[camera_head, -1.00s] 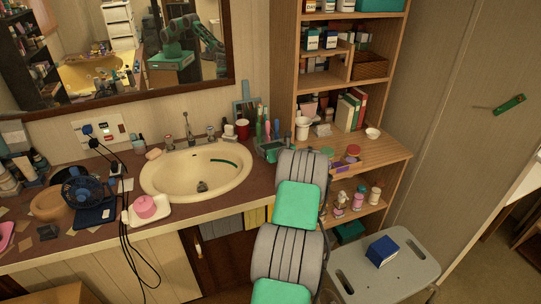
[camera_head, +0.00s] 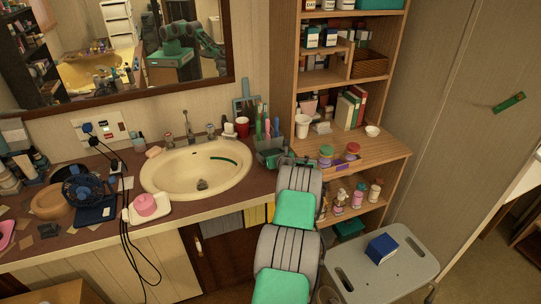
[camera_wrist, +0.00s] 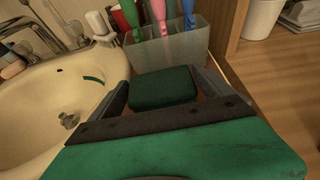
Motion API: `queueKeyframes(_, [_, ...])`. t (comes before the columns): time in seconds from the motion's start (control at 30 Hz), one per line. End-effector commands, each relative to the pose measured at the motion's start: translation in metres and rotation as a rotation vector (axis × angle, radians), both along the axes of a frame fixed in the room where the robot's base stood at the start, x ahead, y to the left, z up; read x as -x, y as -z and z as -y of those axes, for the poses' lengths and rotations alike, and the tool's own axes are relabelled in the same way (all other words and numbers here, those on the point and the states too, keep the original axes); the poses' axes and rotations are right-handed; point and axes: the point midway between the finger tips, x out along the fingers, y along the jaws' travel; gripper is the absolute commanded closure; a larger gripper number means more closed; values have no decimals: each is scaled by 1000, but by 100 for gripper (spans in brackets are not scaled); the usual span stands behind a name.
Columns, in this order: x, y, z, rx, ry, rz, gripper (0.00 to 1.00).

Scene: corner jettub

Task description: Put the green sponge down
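The dark green sponge (camera_wrist: 163,88) is in the wrist view, between the fingers of my gripper (camera_wrist: 163,82) and spanning the gap between them. My gripper seems shut on it. The sponge is right in front of the translucent toothbrush caddy (camera_wrist: 172,48), at the right of the sink (camera_wrist: 40,105). Whether its underside touches the counter cannot be told. In the head view my own arm hides the sponge and most of my gripper, beside the caddy (camera_head: 270,152) at the counter's right end.
The sink (camera_head: 197,172) lies left of my arm, with a red cup (camera_head: 242,127) behind it. The wooden shelf unit (camera_head: 385,150) with jars and books stands close on the right. A grey stool (camera_head: 350,280) holds a blue box (camera_head: 381,248).

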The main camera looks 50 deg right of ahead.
Motion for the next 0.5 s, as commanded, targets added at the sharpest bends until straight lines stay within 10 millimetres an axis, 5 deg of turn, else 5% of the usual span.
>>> queueKeyframes(0.5, [11, -10, -5, 2, 1, 0, 0])
